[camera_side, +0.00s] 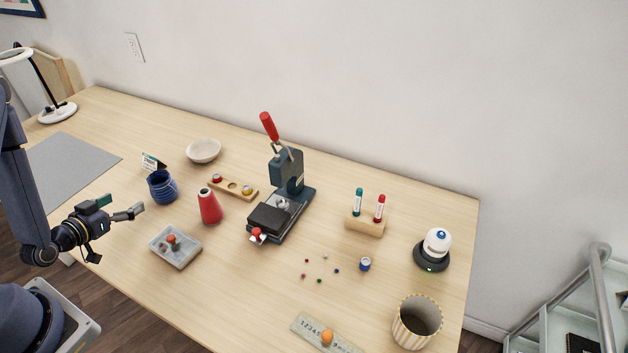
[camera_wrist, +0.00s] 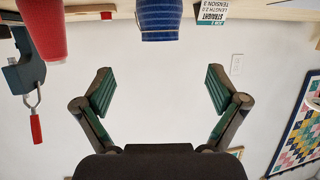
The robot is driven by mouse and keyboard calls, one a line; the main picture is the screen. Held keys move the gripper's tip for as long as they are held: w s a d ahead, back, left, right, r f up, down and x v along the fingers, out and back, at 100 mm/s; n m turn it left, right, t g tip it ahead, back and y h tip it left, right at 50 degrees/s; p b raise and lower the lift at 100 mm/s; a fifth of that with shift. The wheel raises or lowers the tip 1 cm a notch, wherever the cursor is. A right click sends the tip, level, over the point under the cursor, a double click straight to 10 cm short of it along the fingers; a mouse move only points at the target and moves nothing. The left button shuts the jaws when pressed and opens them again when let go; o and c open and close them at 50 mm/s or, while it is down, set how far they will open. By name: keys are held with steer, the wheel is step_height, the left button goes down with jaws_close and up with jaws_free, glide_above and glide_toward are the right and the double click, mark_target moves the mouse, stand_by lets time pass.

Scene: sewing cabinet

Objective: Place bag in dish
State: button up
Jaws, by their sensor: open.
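My gripper (camera_side: 122,206) is open and empty at the left front edge of the table, left of the blue ribbed jar (camera_side: 162,187). In the wrist view my gripper (camera_wrist: 160,90) has its two green-padded fingers wide apart with nothing between them. A cream shallow dish (camera_side: 203,150) stands toward the back, behind the blue jar. A grey rectangular tray (camera_side: 158,253) at the front holds a small red-topped item (camera_side: 171,239). I cannot clearly make out a bag; none of the visible objects is plainly one. The wrist view shows the blue jar (camera_wrist: 160,18) upside down.
A marker stand (camera_side: 365,225), a striped cup (camera_side: 417,322) and small beads lie to the right.

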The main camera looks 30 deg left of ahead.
glide_toward(166, 176)
steer(key=shift+w+f, duration=0.5)
steer(key=shift+w, duration=0.05)
steer(key=x, duration=0.5)
steer(key=shift+w+a+r, duration=0.15)
steer(key=shift+w, duration=0.25)
steer(key=shift+c, duration=0.2)
